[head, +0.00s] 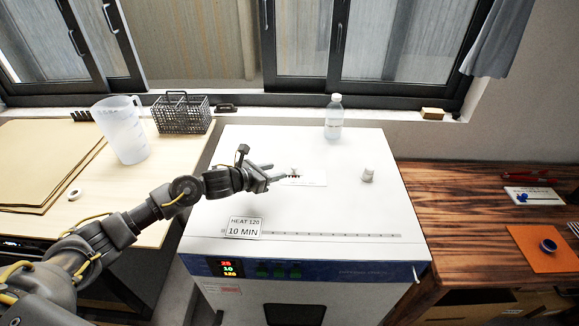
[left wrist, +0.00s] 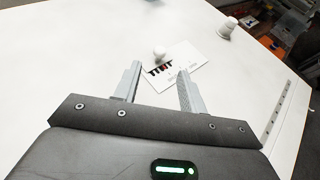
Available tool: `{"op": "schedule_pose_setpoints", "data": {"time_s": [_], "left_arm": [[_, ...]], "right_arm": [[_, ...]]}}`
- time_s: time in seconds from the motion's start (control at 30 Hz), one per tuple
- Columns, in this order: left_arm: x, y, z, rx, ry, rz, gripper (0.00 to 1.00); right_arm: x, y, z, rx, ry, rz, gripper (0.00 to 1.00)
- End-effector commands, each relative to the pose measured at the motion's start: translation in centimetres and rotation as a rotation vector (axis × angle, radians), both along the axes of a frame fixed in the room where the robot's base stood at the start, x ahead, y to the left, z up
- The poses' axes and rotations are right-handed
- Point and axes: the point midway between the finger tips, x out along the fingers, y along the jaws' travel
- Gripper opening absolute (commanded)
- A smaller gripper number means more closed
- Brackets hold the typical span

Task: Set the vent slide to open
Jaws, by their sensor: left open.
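The drying oven (head: 330,220) is a white box with a blue front panel. On its top lies a small white vent plate (head: 312,179), which also shows in the left wrist view (left wrist: 188,76). The plate carries dark and red marks and a small pale knob (left wrist: 160,52) near its far edge. My left gripper (head: 277,176) is open and empty, with its fingertips just short of the plate. In the left wrist view the plate and knob lie beyond and between the two fingers (left wrist: 158,82). The plate's lettering is too small to read. My right gripper is not in view.
On the oven top stand a clear bottle (head: 333,118), a small white cup (head: 368,174) and a sign reading "HEAT 120 10 MIN" (head: 244,228). A jug (head: 122,130) and wire basket (head: 181,114) stand on the left table. The oven top's right part is largely clear.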

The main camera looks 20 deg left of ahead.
Motion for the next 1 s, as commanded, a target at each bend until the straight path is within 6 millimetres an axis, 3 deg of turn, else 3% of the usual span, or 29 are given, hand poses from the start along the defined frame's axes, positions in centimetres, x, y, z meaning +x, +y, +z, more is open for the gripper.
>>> {"op": "schedule_pose_setpoints", "data": {"time_s": [0.2,0.4,0.87,1.0], "left_arm": [[3.4,-2.2,-1.2,-0.002,0.001,-0.001,0.41],[5.3,-3.3,-2.2,-0.001,0.000,-0.003,0.41],[6.0,-3.8,-2.8,0.001,-0.001,-0.005,0.41],[6.0,-3.8,-2.8,0.001,-0.001,-0.005,0.23]], "right_arm": [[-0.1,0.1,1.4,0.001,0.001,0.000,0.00],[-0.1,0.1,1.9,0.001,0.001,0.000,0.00],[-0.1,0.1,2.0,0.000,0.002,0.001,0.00],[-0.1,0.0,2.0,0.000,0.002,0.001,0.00]]}}
